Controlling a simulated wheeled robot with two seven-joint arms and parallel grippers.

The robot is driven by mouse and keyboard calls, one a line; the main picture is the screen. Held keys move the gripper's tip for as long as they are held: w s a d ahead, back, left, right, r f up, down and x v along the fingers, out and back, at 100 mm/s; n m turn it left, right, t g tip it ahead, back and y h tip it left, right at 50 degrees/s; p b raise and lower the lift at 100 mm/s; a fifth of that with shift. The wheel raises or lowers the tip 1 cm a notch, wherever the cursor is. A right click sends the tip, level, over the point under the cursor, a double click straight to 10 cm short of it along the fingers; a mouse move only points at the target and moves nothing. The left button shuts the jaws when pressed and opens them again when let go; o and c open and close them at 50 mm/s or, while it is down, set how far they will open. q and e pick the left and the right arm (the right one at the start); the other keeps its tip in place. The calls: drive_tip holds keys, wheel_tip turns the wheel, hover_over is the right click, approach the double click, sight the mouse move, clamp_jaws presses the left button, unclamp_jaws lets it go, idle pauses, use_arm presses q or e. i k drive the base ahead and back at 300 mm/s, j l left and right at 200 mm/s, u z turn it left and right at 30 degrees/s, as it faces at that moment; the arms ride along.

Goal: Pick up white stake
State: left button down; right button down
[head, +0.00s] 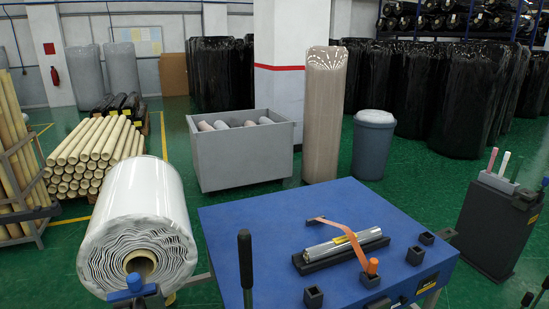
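A thin white stake (504,163) stands nearly upright, its lower end inside the top of a dark grey box-shaped holder (495,222) at the right of the head view. A pink-red stake (492,160) stands just to its left in the same holder. The lower parts of both stakes are hidden by the holder. Neither of my grippers can be made out in the head view.
A blue-topped table (260,235) stands in front, bearing a silver roll (335,246) on a black cradle and an orange strap arm (345,232). A large white wrapped roll (140,205) is at left. A grey bin (373,145) and a grey crate (235,160) stand behind. Green floor is open between table and holder.

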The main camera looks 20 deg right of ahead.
sight(506, 157)
drive_tip(key=l+z, duration=0.1)
drive_tip(key=l, duration=0.6)
drive_tip(key=l+z, duration=0.1)
drive_tip(key=l, duration=1.25)
drive_tip(key=l+z, duration=0.15)
drive_tip(key=l, duration=0.55)
drive_tip(key=l+z, duration=0.1)
drive_tip(key=l, duration=0.6)
drive_tip(key=i+l+z, duration=0.1)
drive_tip(key=l, duration=0.6)
drive_tip(key=i+l, duration=0.1)
drive_tip(key=l, duration=0.55)
drive_tip(key=i+l+z, duration=0.15)
drive_tip(key=l, duration=0.55)
drive_tip(key=i+l, duration=0.15)
drive_tip(key=l, duration=0.25)
drive_tip(key=i+l+z, duration=0.1)
drive_tip(key=l, duration=0.3)
drive_tip(key=i+l, duration=0.2)
drive_tip(key=l, duration=0.15)
drive_tip(key=i+l, duration=0.2)
drive_tip(key=l, duration=0.2)
drive_tip(key=i+l, duration=0.2)
drive_tip(key=l, duration=0.2)
drive_tip(key=i+l+u, duration=0.1)
drive_tip(key=l, duration=0.3)
drive_tip(key=i+l, duration=0.3)
drive_tip(key=l, duration=0.1)
